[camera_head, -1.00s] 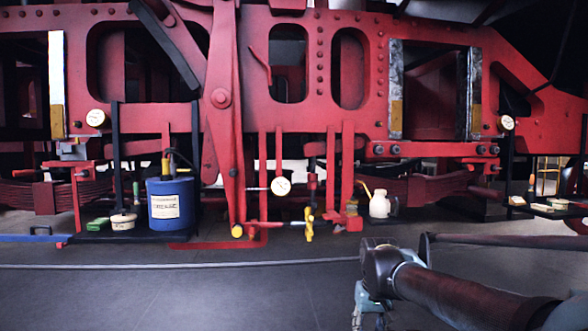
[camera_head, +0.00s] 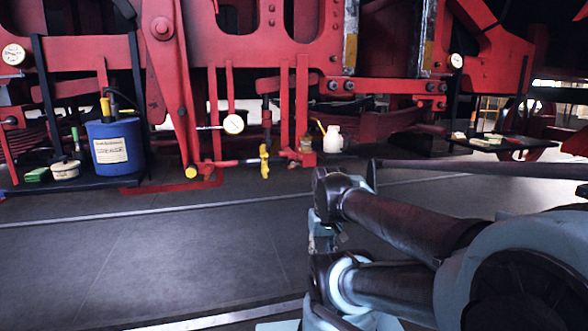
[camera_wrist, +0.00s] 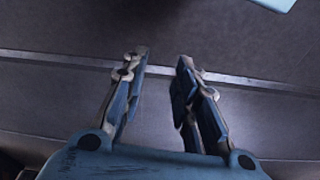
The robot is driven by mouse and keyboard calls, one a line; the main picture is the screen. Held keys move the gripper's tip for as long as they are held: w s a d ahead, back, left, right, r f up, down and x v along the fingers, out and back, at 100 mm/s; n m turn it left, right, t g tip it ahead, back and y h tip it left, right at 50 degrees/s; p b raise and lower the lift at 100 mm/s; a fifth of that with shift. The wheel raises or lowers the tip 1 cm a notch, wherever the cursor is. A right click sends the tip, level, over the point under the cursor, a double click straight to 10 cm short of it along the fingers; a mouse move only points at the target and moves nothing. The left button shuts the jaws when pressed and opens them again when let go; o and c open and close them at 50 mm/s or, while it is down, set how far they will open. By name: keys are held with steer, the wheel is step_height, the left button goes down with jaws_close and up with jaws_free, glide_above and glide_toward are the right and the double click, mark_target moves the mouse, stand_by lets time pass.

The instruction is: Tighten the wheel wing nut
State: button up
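A yellow wing-shaped piece (camera_head: 264,161) stands upright at the right end of a low red bar beneath the red locomotive frame, in the head view. It may be the wheel wing nut, but it is too small to be sure. A round yellow end piece (camera_head: 191,172) sits at the foot of the slanted red rod, to its left. My gripper (camera_wrist: 163,60) shows in the wrist view with its two fingers apart and nothing between them, above the dark floor. It is well apart from the yellow pieces.
A blue grease drum (camera_head: 116,148) and a pale tub (camera_head: 66,169) stand at the left. A white-faced gauge (camera_head: 233,124) and a white jug (camera_head: 333,139) are near the yellow wing piece. The dark floor (camera_head: 150,250) in front is clear.

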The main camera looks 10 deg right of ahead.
steer(key=shift+w+d+r+t, duration=0.1)
steer(key=shift+w+r+t, duration=0.05)
steer(key=shift+w+r, duration=0.4)
steer(key=shift+w+r+t, duration=0.15)
steer(key=shift+w+r, duration=0.15)
steer(key=shift+r, duration=0.3)
jaws_close()
steer(key=w+a+r+n+t+h, duration=0.15)
steer(key=w+r, duration=0.55)
steer(key=w, duration=0.8)
steer(key=w+r+t, duration=0.3)
steer(key=w+r, duration=0.4)
steer(key=w, duration=0.8)
steer(key=w+a+r+n+t, duration=0.1)
steer(key=w+r+t, duration=0.1)
steer(key=w+r, duration=0.95)
glide_above(294, 165)
steer(key=f, duration=1)
steer(key=shift+a+f, duration=0.15)
steer(key=shift+a, duration=0.2)
steer(key=shift+d+f, duration=0.2)
steer(key=shift+f, duration=0.35)
steer(key=shift+d+f, duration=0.15)
steer(key=shift+f, duration=0.4)
steer(key=shift+d+f, duration=0.2)
steer(key=shift+f, duration=0.55)
